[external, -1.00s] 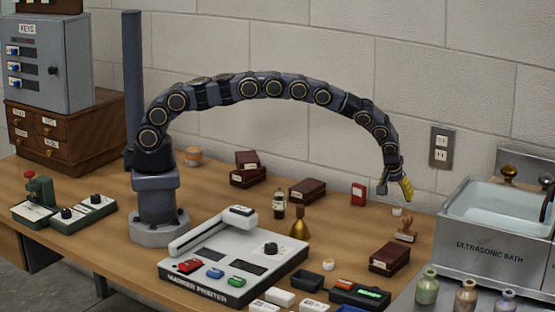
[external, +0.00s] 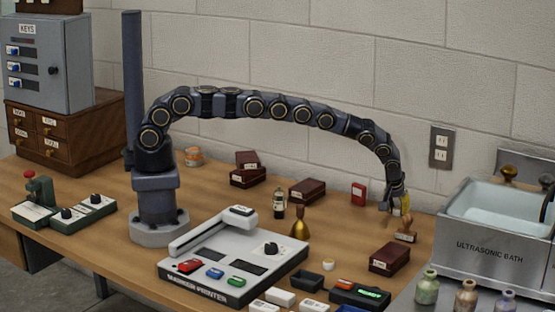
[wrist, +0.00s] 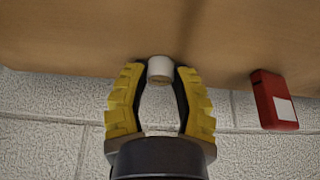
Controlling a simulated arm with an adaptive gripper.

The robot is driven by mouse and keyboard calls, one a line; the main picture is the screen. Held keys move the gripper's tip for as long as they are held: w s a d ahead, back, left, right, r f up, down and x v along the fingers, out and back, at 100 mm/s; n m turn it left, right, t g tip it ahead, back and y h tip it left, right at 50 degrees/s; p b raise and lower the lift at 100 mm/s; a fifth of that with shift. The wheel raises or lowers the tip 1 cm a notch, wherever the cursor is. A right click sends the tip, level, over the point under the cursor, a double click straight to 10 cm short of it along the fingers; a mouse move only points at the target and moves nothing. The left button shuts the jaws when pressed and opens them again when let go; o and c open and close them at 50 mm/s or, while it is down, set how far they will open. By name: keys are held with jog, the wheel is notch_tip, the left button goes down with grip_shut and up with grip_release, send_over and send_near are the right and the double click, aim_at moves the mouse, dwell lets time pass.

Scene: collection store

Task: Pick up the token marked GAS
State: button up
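A small white round token (wrist: 160,68) stands on the wooden bench between my fingertips in the wrist view. A faint mark shows on its side, too small to read as GAS. My gripper (wrist: 161,75) has two yellow and black fingers, one on each side of the token, set apart by about its width. Firm contact cannot be made out. In the external view my gripper (external: 396,209) is low over the right part of the bench, and it hides the token there. Another small white round piece (external: 328,265) lies near the bench front.
A wooden-handled stamp (external: 406,231) stands close to my gripper. A red box (external: 358,194) is to its left and also shows in the wrist view (wrist: 274,100). A dark red box (external: 389,259) lies in front. The ultrasonic bath (external: 490,245) is at the right.

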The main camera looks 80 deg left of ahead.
jog(key=shift+c, duration=0.6)
